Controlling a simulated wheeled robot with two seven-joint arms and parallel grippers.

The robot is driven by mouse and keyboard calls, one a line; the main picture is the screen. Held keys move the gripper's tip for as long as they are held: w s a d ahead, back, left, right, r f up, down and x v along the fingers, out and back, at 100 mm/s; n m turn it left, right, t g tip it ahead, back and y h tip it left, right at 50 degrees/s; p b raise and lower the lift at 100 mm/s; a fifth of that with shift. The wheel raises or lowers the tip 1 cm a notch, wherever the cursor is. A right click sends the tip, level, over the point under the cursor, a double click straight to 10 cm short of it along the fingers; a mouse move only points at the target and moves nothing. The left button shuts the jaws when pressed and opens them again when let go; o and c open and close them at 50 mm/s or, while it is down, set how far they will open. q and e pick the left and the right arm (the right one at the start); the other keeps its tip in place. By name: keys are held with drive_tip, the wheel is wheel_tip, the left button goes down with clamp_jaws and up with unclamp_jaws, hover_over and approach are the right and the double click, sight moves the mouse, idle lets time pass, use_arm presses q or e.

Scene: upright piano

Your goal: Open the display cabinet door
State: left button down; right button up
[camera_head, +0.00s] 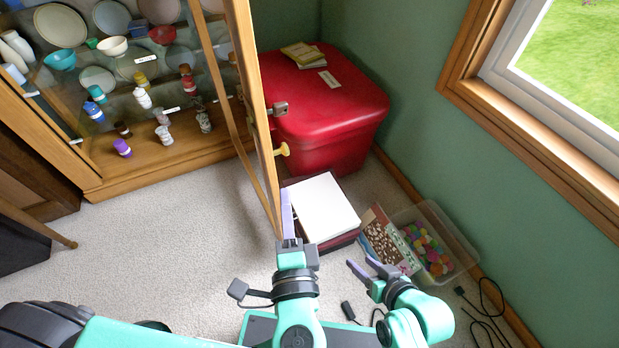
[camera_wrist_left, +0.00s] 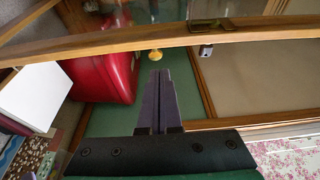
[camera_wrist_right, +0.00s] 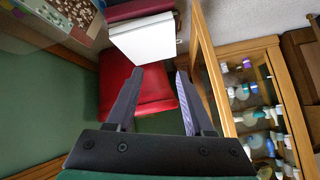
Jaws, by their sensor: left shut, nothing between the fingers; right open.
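The display cabinet (camera_head: 130,173) stands at the upper left, with dishes and small figures behind glass. Its wood-framed glass door (camera_head: 262,135) stands swung out from the cabinet front, seen nearly edge-on. The door carries a yellow knob (camera_head: 283,150) and a metal latch piece (camera_head: 278,108). My left gripper (camera_head: 287,208) is shut and empty at the lower end of the door frame; I cannot tell whether it touches. In the left wrist view its fingers (camera_wrist_left: 159,85) point towards the knob (camera_wrist_left: 155,55). My right gripper (camera_head: 361,264) is open and empty, right of the door.
A red chest (camera_head: 340,110) stands behind the door against the green wall. A box with a white top (camera_head: 325,208), a patterned board (camera_head: 385,238) and a clear bin of colourful balls (camera_head: 462,245) lie on the carpet. Black cables (camera_head: 488,310) lie at right. Carpet left of the door is free.

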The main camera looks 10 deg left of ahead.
use_arm(q)
drive_tip(key=b+x, duration=0.1)
drive_tip(key=x, duration=0.8)
drive_tip(key=shift+w+a, duration=0.25)
drive_tip(key=shift+w, duration=0.1)
use_arm(e)
drive_tip(key=shift+a+f+t+y, duration=0.2)
drive_tip(key=shift+a+t, duration=0.15)
drive_tip(key=shift+a, duration=0.2)
drive_tip(key=shift+a+f+t+y, duration=0.2)
drive_tip(key=shift+a+t, duration=0.15)
drive_tip(key=shift+a, duration=0.15)
use_arm(q)
drive_tip(key=shift+a, duration=0.1)
use_arm(e)
drive_tip(key=shift+a, duration=0.1)
